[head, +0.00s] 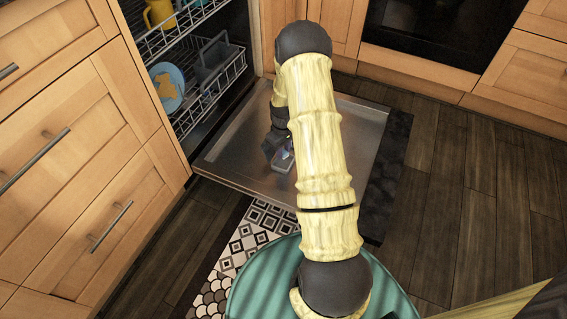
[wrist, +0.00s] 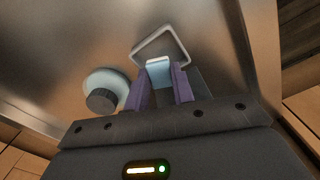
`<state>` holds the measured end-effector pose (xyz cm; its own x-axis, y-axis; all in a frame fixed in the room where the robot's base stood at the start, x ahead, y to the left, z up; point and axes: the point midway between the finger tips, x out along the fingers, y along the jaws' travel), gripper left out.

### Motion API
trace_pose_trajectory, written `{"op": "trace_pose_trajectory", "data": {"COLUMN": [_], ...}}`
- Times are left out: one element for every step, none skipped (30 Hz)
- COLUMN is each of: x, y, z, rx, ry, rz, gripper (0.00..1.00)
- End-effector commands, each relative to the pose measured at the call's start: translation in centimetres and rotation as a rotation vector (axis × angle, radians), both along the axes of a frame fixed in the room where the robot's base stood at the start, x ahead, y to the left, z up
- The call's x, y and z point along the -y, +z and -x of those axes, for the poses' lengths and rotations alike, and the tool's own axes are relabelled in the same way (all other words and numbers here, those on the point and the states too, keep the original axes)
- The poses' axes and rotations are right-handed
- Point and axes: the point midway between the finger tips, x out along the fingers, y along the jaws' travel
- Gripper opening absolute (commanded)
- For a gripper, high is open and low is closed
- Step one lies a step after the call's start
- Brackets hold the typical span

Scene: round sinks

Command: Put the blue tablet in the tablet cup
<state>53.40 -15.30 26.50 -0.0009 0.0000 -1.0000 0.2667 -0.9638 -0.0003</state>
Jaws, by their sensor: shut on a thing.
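In the wrist view my gripper (wrist: 161,84), with two purple fingers, is shut on the light blue tablet (wrist: 158,68). The tablet's end sticks out between the fingertips. Just beyond it is the tablet cup (wrist: 184,42), a square with a pale raised rim on the inner face of the dishwasher door. The tablet overlaps the cup's near side in the picture; I cannot tell whether it is inside the cup or above it. In the head view my gripper (head: 280,152) is low over the open door (head: 232,150), partly hidden by my arm.
A round pale cap with a dark knob (wrist: 103,98) sits on the door left of the cup. The dishwasher racks (head: 205,88) hold a blue and yellow plate (head: 167,86), a yellow mug (head: 158,13) and a grey item. Wooden drawers (head: 80,150) stand at left; dark floor is clear at right.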

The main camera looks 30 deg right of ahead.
Motion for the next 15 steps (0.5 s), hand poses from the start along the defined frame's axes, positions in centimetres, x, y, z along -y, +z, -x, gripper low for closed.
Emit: {"op": "trace_pose_trajectory", "data": {"x": [0.0, 0.0, 0.0, 0.0, 0.0, 0.0, 0.0, 0.1, 0.1, 0.1, 0.0, 0.0, -0.1, -0.1, -0.2], "y": [-1.3, -1.5, -1.7, -1.7, -1.7, -1.7, -1.6, -1.6, -1.6, -1.6, -1.6, -1.6, -1.7, -1.9, -2.3], "z": [0.0, 0.0, 0.0, 0.0, 0.0, 0.0, 0.0, 0.0, 0.0, 0.0, 0.0, 0.0, 0.0, 0.0, 0.0], "rx": [0.000, 0.000, 0.000, 0.000, 0.000, 0.000, 0.000, 0.000, 0.000, 0.000, 0.000, 0.000, 0.000, 0.000, -0.001], "ry": [0.000, 0.000, 0.000, 0.000, 0.000, 0.000, 0.000, -0.001, -0.001, -0.001, 0.000, 0.001, 0.001, 0.002, 0.003], "rz": [0.000, 0.000, 0.000, 0.000, 0.000, 0.000, 0.000, 0.000, 0.000, 0.000, 0.000, 0.000, 0.000, 0.000, 0.000], "gripper": [0.03, 0.03, 0.03, 0.03, 0.03, 0.03, 0.03, 0.03, 0.03, 0.03, 0.03, 0.03, 0.03, 0.03, 0.03]}}
